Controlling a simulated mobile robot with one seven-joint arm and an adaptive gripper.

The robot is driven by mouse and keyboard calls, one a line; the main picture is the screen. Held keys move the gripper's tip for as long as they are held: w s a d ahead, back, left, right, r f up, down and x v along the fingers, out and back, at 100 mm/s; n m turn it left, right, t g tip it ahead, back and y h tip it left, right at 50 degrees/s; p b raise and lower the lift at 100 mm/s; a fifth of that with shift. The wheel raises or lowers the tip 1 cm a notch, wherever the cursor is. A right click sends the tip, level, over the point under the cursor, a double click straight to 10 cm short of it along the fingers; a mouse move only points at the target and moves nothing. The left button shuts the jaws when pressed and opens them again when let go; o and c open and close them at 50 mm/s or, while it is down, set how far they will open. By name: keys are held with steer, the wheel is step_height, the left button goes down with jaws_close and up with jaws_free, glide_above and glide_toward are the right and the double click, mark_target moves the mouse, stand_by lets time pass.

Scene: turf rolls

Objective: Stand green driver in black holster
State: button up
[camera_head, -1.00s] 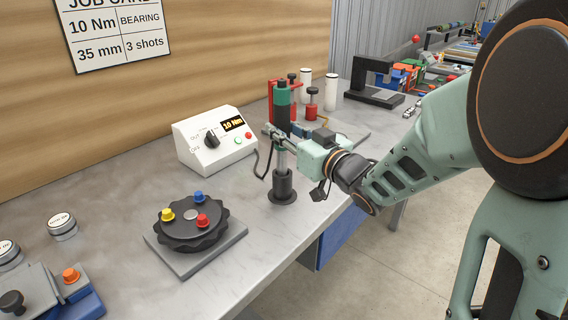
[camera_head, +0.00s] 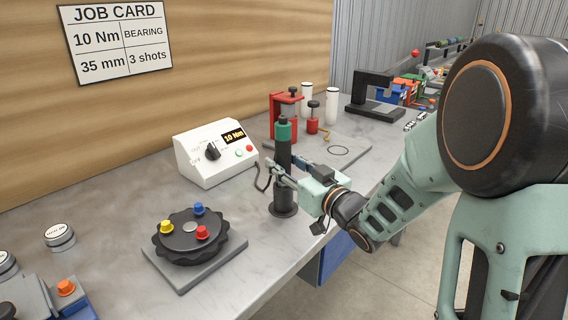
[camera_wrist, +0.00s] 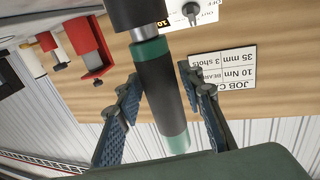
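The green driver (camera_head: 284,133), with a green top and a dark body, stands upright with its lower end in the black holster (camera_head: 283,207) on the bench. The wrist view shows the driver (camera_wrist: 160,92) between my fingers, with a short silver part between its green ring and the holster mouth (camera_wrist: 137,12). My gripper (camera_head: 283,165) is around the driver's body from the right. In the wrist view the fingers of my gripper (camera_wrist: 159,78) are spread, with gaps beside the driver. The driver's tip is hidden inside the holster.
A white controller box (camera_head: 214,152) reading 10 Nm stands behind and left, with a dark cable near the driver. A black round fixture with coloured knobs (camera_head: 190,238) is at front left. A red press (camera_head: 284,118) and white cylinders (camera_head: 332,106) stand behind.

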steer(key=shift+o, duration=0.4)
steer(key=shift+r, duration=0.1)
steer(key=shift+r, duration=0.15)
steer(key=b+v, duration=0.2)
steer(key=v, duration=1)
